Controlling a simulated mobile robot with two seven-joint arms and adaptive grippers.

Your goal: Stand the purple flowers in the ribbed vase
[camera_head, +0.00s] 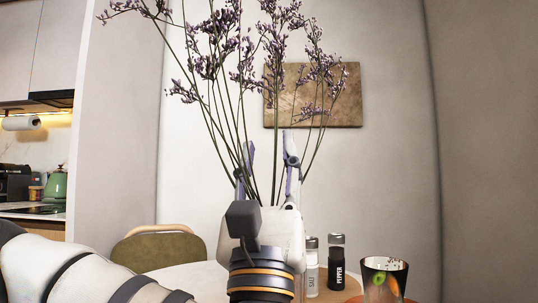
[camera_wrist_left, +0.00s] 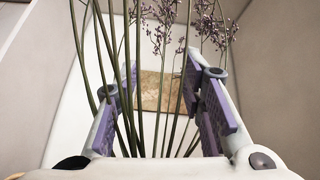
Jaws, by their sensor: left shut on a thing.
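The purple flowers (camera_head: 231,62) stand tall in the head view, with thin green stems fanning out upward and small purple blooms at the top. My left gripper (camera_head: 268,158) is shut on the flowers, low on the stems, and holds them roughly upright above the table. In the left wrist view, several stems of the flowers (camera_wrist_left: 127,75) pass between and beside the purple finger pads of my left gripper (camera_wrist_left: 163,88). The lower stem ends are hidden behind the gripper in the head view. I cannot make out a ribbed vase in either view. My right gripper is not in view.
A round white table (camera_head: 200,279) lies below. A salt shaker (camera_head: 311,270), a pepper shaker (camera_head: 336,264) and a dark patterned cup (camera_head: 384,278) stand at its right. A chair (camera_head: 158,250) is behind the table. A brown picture (camera_head: 340,96) hangs on the wall.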

